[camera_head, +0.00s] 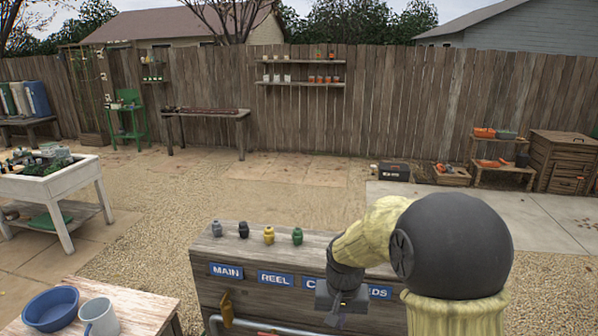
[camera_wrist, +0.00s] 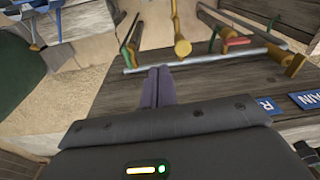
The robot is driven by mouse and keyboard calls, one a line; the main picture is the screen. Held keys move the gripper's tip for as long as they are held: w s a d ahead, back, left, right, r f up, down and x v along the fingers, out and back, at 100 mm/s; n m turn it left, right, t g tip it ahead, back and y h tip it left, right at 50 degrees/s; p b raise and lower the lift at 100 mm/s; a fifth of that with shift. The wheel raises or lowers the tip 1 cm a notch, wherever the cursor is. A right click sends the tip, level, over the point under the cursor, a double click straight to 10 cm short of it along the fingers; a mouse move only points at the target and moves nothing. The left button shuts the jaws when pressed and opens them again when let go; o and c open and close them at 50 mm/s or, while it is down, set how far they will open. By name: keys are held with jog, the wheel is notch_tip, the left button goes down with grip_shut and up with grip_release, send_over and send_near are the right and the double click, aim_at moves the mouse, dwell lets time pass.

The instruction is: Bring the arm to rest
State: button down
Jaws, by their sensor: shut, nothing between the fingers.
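My gripper (camera_head: 341,308) hangs at the end of my bent arm, in front of the labelled wooden stand (camera_head: 228,288) in the head view. It covers part of the blue labels there. In the wrist view my gripper (camera_wrist: 159,72) shows two purple-grey fingers pressed together with nothing between them. The fingertips appear close to a grey pipe (camera_wrist: 205,59) with brass fittings; I cannot tell whether they touch it.
Several coloured fittings, including a yellow one (camera_head: 268,235), stand on top of the stand. A brass tap (camera_head: 226,308) is on its front. A blue bowl (camera_head: 50,309) and grey mug (camera_head: 98,317) sit on a table at lower left.

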jog(key=s+d, duration=0.3)
jog(key=s, duration=0.4)
jog(key=s+d+n+t, duration=0.1)
jog(key=s+d, duration=0.2)
jog(key=s, duration=0.4)
jog(key=shift+s+d+f+t, duration=0.15)
jog(key=shift+s+t, duration=0.15)
dwell(0.8)
